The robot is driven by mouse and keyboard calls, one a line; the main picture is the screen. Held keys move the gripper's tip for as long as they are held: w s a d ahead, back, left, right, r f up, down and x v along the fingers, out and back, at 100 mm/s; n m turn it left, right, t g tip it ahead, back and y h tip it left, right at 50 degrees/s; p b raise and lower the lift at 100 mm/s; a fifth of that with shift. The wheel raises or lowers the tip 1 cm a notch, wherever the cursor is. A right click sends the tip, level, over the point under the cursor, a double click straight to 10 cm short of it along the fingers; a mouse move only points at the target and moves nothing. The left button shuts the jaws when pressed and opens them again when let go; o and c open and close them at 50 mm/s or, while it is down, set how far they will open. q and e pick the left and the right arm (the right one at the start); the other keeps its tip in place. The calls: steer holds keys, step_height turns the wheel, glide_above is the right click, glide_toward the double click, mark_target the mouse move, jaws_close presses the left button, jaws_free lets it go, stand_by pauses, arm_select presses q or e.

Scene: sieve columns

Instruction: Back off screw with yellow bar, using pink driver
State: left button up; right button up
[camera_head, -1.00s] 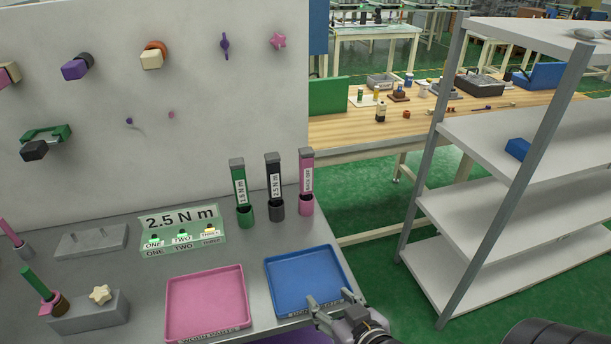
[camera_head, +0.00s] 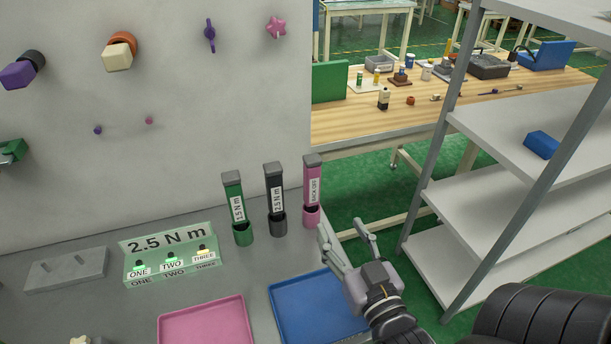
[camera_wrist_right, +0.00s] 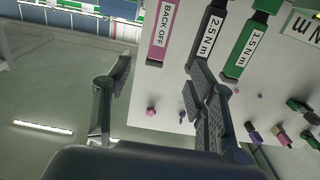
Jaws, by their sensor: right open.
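The pink driver (camera_head: 313,182), labelled BACK OFF, stands upright in its holder at the right end of a row of three drivers. It also shows in the right wrist view (camera_wrist_right: 162,30). My right gripper (camera_head: 344,236) is open and empty, just right of and in front of the pink driver. In the wrist view its fingers (camera_wrist_right: 160,85) are spread, with the pink driver beyond the gap between them, apart from it. A green stand (camera_head: 172,264) marked 2.5 N m has positions ONE, TWO and THREE; THREE shows a yellow bar (camera_head: 203,251). My left gripper is out of view.
A black driver (camera_head: 276,192) and a green driver (camera_head: 234,200) stand left of the pink one. A blue tray (camera_head: 318,308) and a pink tray (camera_head: 205,325) lie in front. A grey shelf rack (camera_head: 520,140) stands at the right.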

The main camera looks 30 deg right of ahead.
glide_toward(314, 180)
steer(key=x, duration=0.5)
steer(key=shift+w+d+f, duration=0.1)
steer(key=shift+w+f, duration=0.05)
steer(key=shift+f, duration=0.05)
steer(key=shift+w+d+f, duration=0.1)
steer(key=shift+w+d, duration=0.05)
steer(key=shift+w, duration=0.35)
steer(key=x, duration=0.4)
steer(key=shift+w+r+p, duration=0.15)
steer(key=shift+r+p, duration=0.2)
steer(key=shift+w+d+f, duration=0.1)
steer(key=shift+w, duration=0.4)
steer(key=shift+s, duration=0.1)
steer(key=shift+c, duration=0.4)
jaws_close()
